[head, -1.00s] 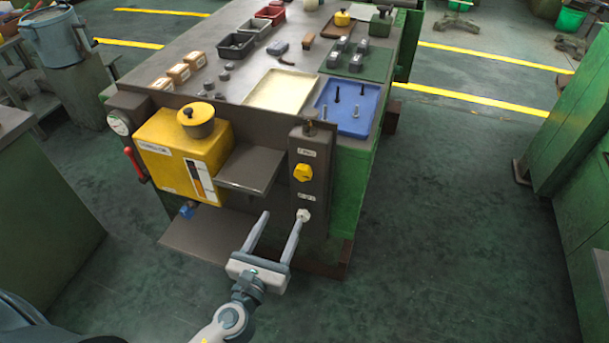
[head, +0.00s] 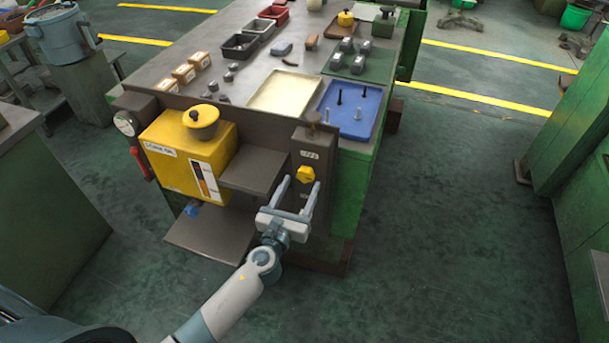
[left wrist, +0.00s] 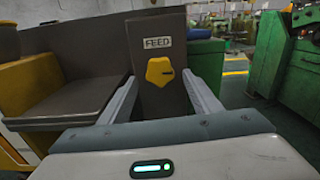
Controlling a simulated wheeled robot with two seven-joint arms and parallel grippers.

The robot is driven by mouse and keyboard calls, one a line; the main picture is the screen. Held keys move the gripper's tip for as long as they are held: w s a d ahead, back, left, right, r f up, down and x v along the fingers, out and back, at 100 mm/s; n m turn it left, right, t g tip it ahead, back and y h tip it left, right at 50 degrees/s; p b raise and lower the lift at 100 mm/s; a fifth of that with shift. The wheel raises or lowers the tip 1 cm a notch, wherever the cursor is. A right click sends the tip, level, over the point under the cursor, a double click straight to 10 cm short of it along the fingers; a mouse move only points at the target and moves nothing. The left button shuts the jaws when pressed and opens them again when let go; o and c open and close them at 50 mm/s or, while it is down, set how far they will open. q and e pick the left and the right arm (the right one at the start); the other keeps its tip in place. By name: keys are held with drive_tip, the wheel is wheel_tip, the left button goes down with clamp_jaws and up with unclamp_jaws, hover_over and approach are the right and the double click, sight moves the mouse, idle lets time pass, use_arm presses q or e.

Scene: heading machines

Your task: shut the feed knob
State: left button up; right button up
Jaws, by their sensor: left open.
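The feed knob is a yellow, lobed knob (head: 306,174) on the front of a dark upright panel (head: 321,150). In the left wrist view the knob (left wrist: 160,71) sits under a "FEED" label, with a small dark mark on its right side. My left gripper (head: 296,185) is open in front of the panel, its fingers pointing at it. In the left wrist view the fingers (left wrist: 160,90) stand to the left and right of the knob, apart from it. Whether the fingertips reach the knob's depth I cannot tell. My right gripper is not in view.
A yellow tank (head: 190,150) with a round cap stands left of the panel. A dark shelf (head: 258,170) juts out between them. A blue tray (head: 350,108) with bolts lies on the bench above. Open floor (head: 440,230) is to the right.

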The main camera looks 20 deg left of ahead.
sight(304, 179)
use_arm(q)
drive_tip(key=shift+w+d, duration=0.1)
drive_tip(key=shift+w, duration=1.95)
drive_tip(key=c, duration=1.1)
